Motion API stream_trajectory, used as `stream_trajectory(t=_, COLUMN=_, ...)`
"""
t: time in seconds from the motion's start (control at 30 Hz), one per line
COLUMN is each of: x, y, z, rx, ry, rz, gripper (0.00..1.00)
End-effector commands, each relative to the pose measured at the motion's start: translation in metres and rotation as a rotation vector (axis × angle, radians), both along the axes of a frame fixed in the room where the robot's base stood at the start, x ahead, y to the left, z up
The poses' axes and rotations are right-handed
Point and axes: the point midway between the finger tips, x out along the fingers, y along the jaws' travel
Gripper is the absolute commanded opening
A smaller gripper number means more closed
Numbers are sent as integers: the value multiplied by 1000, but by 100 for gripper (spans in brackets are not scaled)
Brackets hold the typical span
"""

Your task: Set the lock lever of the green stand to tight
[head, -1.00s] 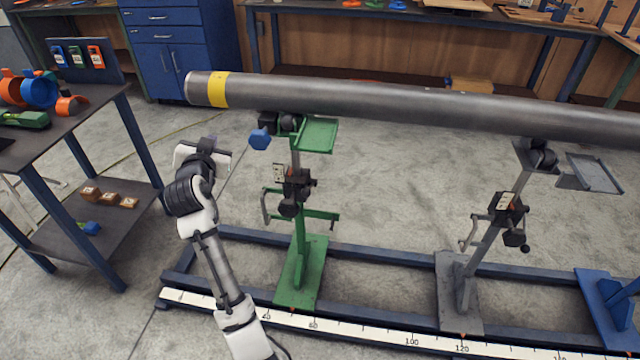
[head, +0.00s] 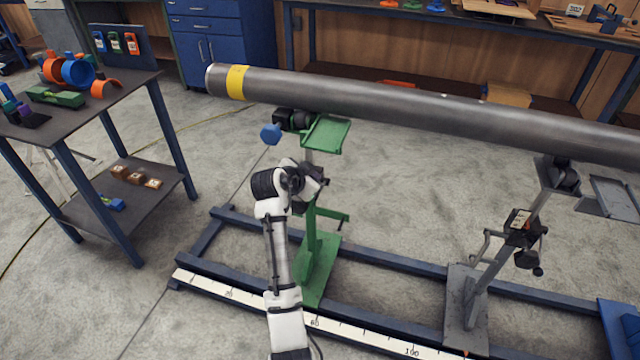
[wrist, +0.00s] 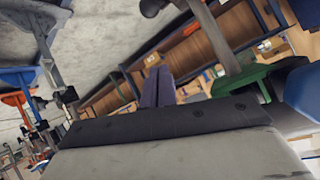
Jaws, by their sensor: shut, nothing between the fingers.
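The green stand (head: 318,263) holds up the pipe (head: 400,103) near its yellow-banded end. Its green tray (head: 326,133) and a blue knob (head: 271,133) show just under the pipe. My arm's end is in front of the stand's post, at the height of its dark clamp block, so the lock lever and its setting are hidden. My gripper's purple-grey fingers (wrist: 158,88) are together and empty in the wrist view. A green part (wrist: 240,80) and a blue part (wrist: 302,88) show to their right there. I cannot tell whether the fingers touch the lever.
A grey stand (head: 478,290) holds the pipe farther right. Both stands are on a blue rail frame with a white scale (head: 365,335). A dark table (head: 110,90) with orange, blue and green parts is at the left. The floor between it and the frame is clear.

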Motion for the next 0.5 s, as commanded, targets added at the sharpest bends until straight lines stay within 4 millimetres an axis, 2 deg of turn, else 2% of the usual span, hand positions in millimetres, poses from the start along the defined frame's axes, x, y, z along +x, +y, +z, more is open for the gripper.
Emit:
stream_trajectory(t=0.27, x=5, y=-3, z=-3, rx=-1, ry=1, rz=0, gripper=0)
stream_trajectory(t=0.5, x=34, y=-19, z=-23, rx=0, ry=2, rz=-2, gripper=0)
